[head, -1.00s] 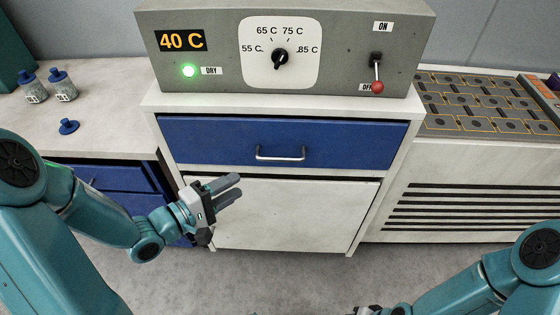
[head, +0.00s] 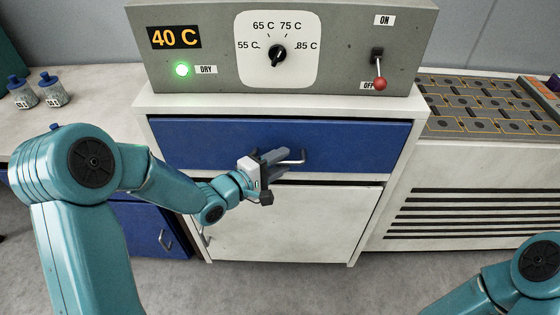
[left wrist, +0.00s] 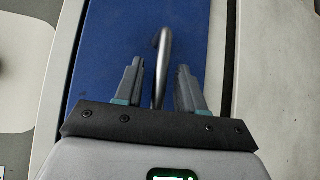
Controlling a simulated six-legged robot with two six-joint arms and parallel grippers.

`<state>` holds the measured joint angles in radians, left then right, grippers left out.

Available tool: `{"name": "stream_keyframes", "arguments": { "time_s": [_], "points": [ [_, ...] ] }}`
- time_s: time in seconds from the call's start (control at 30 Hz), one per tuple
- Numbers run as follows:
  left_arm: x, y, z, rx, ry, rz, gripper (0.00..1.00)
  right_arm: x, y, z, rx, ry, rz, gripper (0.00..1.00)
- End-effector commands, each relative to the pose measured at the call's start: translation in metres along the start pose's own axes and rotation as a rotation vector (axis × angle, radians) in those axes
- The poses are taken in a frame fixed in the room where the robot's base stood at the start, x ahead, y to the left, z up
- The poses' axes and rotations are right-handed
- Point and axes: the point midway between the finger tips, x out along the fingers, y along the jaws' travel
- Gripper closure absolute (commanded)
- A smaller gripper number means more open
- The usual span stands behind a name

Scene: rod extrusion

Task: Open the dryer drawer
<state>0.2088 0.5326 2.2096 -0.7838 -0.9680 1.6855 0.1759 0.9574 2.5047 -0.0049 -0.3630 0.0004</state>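The dryer drawer (head: 355,140) has a blue front and sits shut in the white cabinet under the control box. Its metal bar handle (head: 303,156) is partly hidden by my left gripper (head: 282,155) in the head view. In the left wrist view the handle (left wrist: 164,55) runs between the two grey fingers of my left gripper (left wrist: 160,70). The fingers are apart, with a visible gap on each side of the bar. My right arm shows at the lower right of the head view, but its gripper is out of view.
The grey control box (head: 210,30) above reads 40 C, with a green light, a dial and a red-knobbed lever (head: 380,82). A white door (head: 310,220) lies below the drawer. Bottles (head: 54,90) stand on the left counter. A slotted panel (head: 450,210) is at right.

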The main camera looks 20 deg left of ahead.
Motion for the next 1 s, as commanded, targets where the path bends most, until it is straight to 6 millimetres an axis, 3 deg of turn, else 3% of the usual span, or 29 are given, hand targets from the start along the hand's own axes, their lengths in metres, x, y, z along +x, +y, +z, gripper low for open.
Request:
{"name": "stream_keyframes", "arguments": {
  "time_s": [0.33,0.43,0.47,1.0],
  "points": [
    [0.0049,-0.0003,-0.0002,-0.001,0.001,-0.001,0.61,0.0,0.0,0.0,0.0,0.0,0.0,0.57],
    [0.0048,-0.0002,-0.0002,-0.001,0.001,0.0,0.94,0.0001,0.0,0.0,0.0,0.0,0.0,0.57],
    [0.0048,-0.0002,-0.0002,-0.001,0.001,0.0,1.0,0.0001,0.0,0.0,0.0,0.0,0.0,0.57],
    [0.0036,-0.0008,0.0006,-0.001,0.0,-0.001,1.0,0.0003,0.0001,0.0,0.0,0.0,0.0,0.57]
  ]
}}
